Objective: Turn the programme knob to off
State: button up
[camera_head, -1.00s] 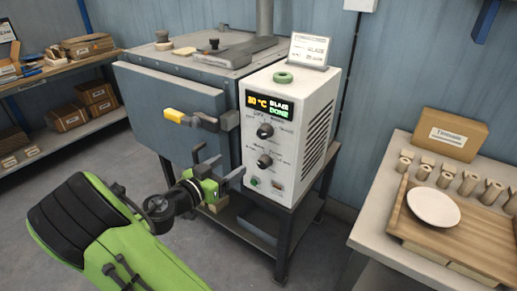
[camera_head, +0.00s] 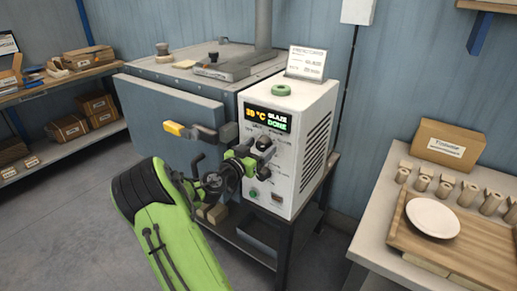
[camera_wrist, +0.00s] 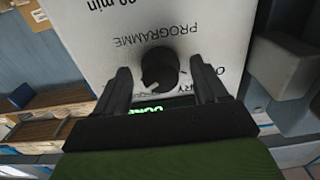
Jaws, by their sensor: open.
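The programme knob (camera_wrist: 160,72) is a round black knob on the white control box (camera_head: 311,105). In the wrist view, which shows the panel upside down, it sits under the word PROGRAMME, with a pale pointer mark towards the lower left. My gripper (camera_head: 262,148) is at the front of the box; in the wrist view its two dark fingers (camera_wrist: 160,78) stand on either side of the knob with small gaps. Contact cannot be made out. In the head view my gripper hides the knobs.
The blue-grey dryer door (camera_head: 178,120) with its yellow-tipped handle (camera_head: 178,129) is left of the box. A table with a tray and white plate (camera_head: 433,218) stands at right.

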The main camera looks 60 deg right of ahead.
jog(key=c, duration=1)
jog(key=shift+c, duration=0.2)
